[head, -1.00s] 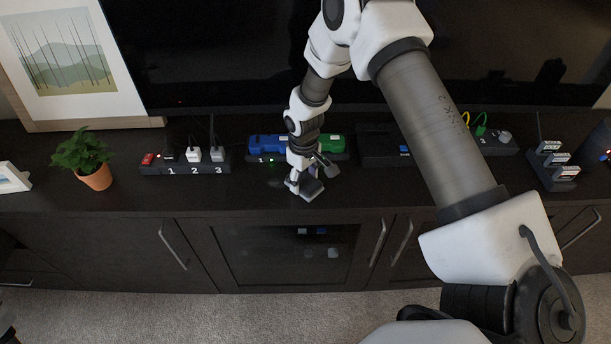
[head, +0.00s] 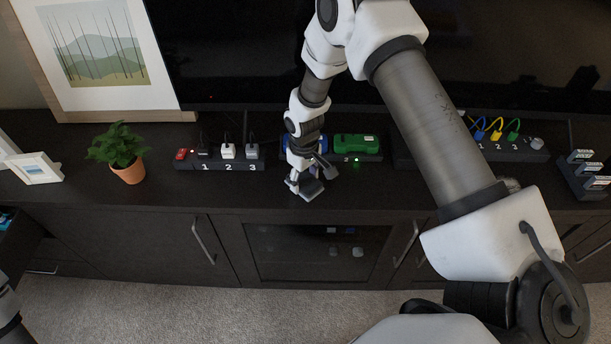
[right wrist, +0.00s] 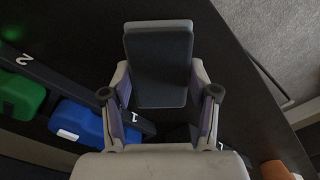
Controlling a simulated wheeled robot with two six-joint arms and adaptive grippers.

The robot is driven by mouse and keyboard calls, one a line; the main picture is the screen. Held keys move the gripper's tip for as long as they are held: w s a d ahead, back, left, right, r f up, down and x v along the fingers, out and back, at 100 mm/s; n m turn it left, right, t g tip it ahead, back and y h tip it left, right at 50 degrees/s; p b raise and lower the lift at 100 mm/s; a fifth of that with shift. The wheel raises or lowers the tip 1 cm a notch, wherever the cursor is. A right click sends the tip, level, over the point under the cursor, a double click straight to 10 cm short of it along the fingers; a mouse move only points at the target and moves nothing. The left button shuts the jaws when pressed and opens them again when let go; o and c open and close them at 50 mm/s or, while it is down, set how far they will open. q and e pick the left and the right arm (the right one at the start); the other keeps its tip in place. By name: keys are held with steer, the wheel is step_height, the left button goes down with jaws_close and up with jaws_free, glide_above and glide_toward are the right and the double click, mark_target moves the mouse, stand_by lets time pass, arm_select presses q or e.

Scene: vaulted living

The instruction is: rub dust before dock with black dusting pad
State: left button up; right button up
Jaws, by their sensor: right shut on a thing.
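My right gripper (head: 304,182) is shut on the black dusting pad (head: 311,191), over the dark cabinet top in front of the dock. In the right wrist view the pad (right wrist: 158,68) is a dark flat block with a grey rim, between the two fingers (right wrist: 160,118). The dock (head: 368,158) is a black bar numbered 1 and 2, holding a blue battery (right wrist: 80,125) and a green battery (head: 355,143). My arm partly hides the blue one in the head view. I cannot make out dust, or whether the pad touches the surface.
A power strip (head: 215,165) with plugs stands left of the dock, then a potted plant (head: 120,152) and photo frame (head: 36,169). A cable bar (head: 515,152) and small rack (head: 582,178) stand right. The TV (head: 240,60) rises behind. The cabinet's front edge is close.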

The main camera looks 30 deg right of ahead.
steer(key=shift+w+a, duration=0.2)
steer(key=shift+a, duration=0.15)
step_height(320, 180, up, 4)
steer(key=p, duration=0.3)
steer(key=shift+s+d+r, duration=0.1)
steer(key=shift+r, duration=0.15)
step_height(320, 180, up, 2)
steer(key=shift+r+p, duration=0.1)
steer(key=shift+p, duration=0.9)
steer(key=shift+r+p, duration=0.65)
steer(key=shift+r, duration=0.15)
